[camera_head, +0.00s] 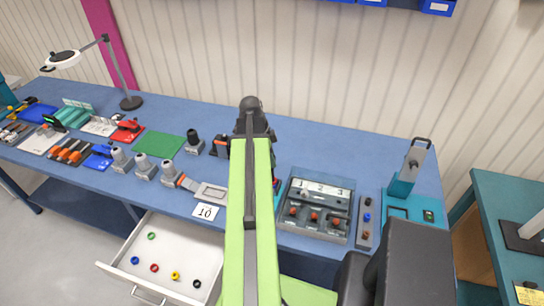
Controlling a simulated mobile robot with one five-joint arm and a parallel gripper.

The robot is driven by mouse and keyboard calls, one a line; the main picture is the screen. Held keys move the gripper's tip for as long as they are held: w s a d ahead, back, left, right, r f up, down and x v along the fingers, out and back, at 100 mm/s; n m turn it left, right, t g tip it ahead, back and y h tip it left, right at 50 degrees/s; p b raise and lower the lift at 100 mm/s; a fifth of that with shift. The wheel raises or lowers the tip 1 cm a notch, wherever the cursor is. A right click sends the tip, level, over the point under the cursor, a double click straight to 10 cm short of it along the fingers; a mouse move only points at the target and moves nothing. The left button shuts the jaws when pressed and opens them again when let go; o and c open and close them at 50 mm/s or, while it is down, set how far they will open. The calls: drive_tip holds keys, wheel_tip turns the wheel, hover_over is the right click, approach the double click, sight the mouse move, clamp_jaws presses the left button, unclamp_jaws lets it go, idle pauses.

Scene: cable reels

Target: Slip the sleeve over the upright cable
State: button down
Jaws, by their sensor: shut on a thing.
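My green arm reaches up the middle of the view and ends at a dark joint. My gripper is not visible; the arm hides that area of the bench, so I cannot see what it holds. I cannot make out the sleeve or the upright cable for certain. Small coloured rings lie in the open drawer (176,240): a green ring (151,236), a blue one (135,260), a red one (154,268), a yellow one (175,275) and a black one (197,284).
The blue bench (300,150) carries grey connector blocks (145,167), a green mat (158,146), a switch panel (316,208) marked 1, 2, 3, and a teal stand (401,187). A lamp (127,85) stands at the back left. The bench behind the switch panel is clear.

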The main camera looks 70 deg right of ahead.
idle(0.4)
drive_tip(key=shift+f, duration=0.1)
drive_tip(key=shift+f+b, duration=0.75)
drive_tip(key=shift+f, duration=0.1)
idle(0.3)
drive_tip(key=shift+f+b, duration=0.85)
drive_tip(key=c, duration=1.1)
unclamp_jaws()
